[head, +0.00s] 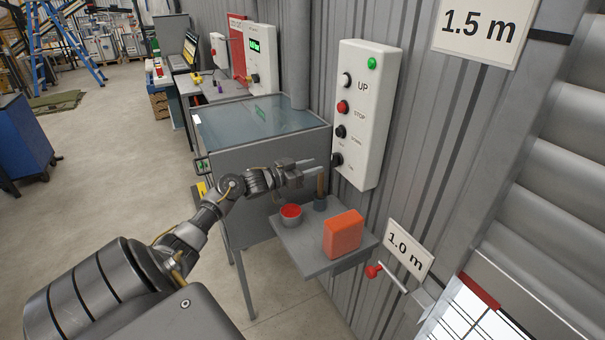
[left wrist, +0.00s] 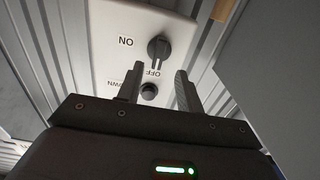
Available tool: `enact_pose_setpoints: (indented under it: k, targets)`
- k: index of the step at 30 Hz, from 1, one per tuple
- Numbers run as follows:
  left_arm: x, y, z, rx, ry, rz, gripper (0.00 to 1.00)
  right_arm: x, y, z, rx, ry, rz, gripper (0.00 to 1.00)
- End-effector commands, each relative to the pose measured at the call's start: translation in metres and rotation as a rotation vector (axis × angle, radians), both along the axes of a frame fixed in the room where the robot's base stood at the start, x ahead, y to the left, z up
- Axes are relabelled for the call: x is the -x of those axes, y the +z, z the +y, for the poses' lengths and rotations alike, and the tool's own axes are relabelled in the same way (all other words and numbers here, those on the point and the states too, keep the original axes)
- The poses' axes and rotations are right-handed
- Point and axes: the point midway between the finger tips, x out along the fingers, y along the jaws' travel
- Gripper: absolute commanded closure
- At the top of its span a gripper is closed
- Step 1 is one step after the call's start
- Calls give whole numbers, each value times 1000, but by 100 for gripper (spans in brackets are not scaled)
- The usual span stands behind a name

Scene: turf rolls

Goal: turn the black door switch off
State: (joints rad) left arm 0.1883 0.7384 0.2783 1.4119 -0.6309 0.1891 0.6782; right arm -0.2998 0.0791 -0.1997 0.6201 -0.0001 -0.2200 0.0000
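The black door switch (head: 337,159) is the lowest control on the white wall panel (head: 362,100). In the left wrist view the switch (left wrist: 159,47) is a round black knob, seen upside down, with ON to its left and OFF below it. Its ridge appears to run down toward OFF, but its exact setting is hard to tell. My left gripper (head: 309,168) is just left of the panel's lower end. In the left wrist view its two fingers (left wrist: 157,85) are apart and empty, with the knob beyond their tips, not between them. My right gripper is not in view.
A grey shelf (head: 302,254) below holds a red-filled cup (head: 291,213), a dark cup with a brown handle (head: 320,196) and an orange block (head: 343,234). A glass-topped grey cabinet (head: 262,125) stands left of the panel. A round black button (left wrist: 149,91) shows between my fingers.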

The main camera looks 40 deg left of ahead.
Motion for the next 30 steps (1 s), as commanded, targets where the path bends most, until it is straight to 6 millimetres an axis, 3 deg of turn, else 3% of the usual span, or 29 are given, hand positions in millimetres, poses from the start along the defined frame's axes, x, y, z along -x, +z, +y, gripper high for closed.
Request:
enact_pose_setpoints:
  k: [3,9,30]
  targets:
    - [19,-3,5,-2,-1,1,64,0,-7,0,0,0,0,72]
    - [35,0,10,0,-1,-1,64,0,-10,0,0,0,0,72]
    - [37,0,11,0,-1,0,64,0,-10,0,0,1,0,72]
